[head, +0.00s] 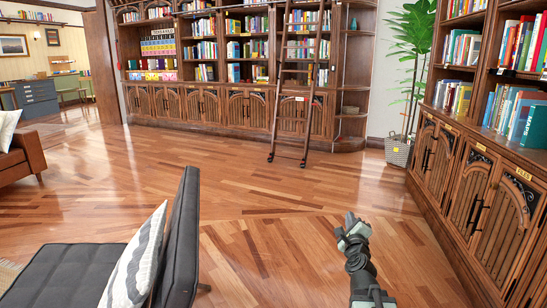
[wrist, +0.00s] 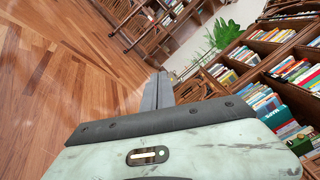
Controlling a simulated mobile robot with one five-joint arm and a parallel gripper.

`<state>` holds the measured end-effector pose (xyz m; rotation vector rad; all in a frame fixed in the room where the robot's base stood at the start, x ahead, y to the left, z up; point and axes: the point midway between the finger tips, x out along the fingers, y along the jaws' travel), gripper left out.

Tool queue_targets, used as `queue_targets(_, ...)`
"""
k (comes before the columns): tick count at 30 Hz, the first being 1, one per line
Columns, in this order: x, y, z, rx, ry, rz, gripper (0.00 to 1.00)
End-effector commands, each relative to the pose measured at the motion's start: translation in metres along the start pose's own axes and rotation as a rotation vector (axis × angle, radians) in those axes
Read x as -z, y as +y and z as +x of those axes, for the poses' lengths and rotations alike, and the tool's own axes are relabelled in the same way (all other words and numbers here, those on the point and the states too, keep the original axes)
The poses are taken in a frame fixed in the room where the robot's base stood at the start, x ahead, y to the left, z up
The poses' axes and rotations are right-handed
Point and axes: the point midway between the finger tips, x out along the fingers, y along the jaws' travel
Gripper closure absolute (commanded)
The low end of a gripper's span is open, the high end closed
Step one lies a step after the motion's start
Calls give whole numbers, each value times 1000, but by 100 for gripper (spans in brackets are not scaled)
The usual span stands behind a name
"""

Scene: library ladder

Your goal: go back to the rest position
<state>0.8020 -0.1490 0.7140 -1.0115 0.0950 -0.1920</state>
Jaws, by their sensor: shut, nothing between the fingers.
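My gripper (head: 350,222) is at the lower right of the middle in the head view, held out above the wooden floor. It is shut and empty. In the wrist view its closed fingers (wrist: 158,92) point up the picture, beyond the pale green gripper body. Nothing touches the fingers in either view.
A dark chair (head: 180,240) with a striped cushion (head: 135,262) stands at the lower left. Bookcase cabinets (head: 475,195) line the right side. A ladder (head: 307,100) leans on the back shelves, with a potted plant (head: 398,152) beside them. The floor (head: 270,195) between is clear.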

Motion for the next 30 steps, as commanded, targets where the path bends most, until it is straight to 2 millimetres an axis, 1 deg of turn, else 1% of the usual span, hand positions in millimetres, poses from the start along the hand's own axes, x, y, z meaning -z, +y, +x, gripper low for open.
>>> queue_targets(1,-31,31,-3,-97,-61,-112,100)
queue_targets(2,-46,52,-6,-161,-101,-193,100)
queue_targets(3,-65,81,-14,-248,-155,-309,100)
queue_targets(5,-87,126,-30,-388,-244,-499,100)
queue_targets(6,-96,156,-45,-486,-306,-637,100)
queue_targets(7,-98,178,-58,-561,-353,-744,100)
queue_targets(8,-97,197,-72,-639,-400,-851,100)
queue_targets(9,-90,219,-91,-740,-460,-990,100)
queue_targets(11,-71,241,-119,-887,-539,-1175,100)
queue_targets(12,-55,250,-135,-978,-584,-1276,100)
queue_targets(14,-31,256,-158,-1105,-649,-1402,100)
queue_targets(15,-16,258,-173,-1185,-693,-1473,100)
queue_targets(16,-6,258,-185,-1244,-728,-1520,100)
queue_targets(18,14,256,-210,-1378,-816,-1614,100)
queue_targets(20,29,251,-232,-1488,-906,-1674,100)
queue_targets(21,36,248,-247,-1554,-984,-1702,100)
queue_targets(22,38,247,-257,-1586,-1059,-1716,100)
queue_targets(23,36,244,-258,-1573,-1110,-1746,100)
queue_targets(24,23,224,-257,-1571,-1098,-1741,100)
queue_targets(29,-1,186,-256,-1568,-1094,-1739,100)
queue_targets(30,-8,175,-256,-1568,-1094,-1738,100)
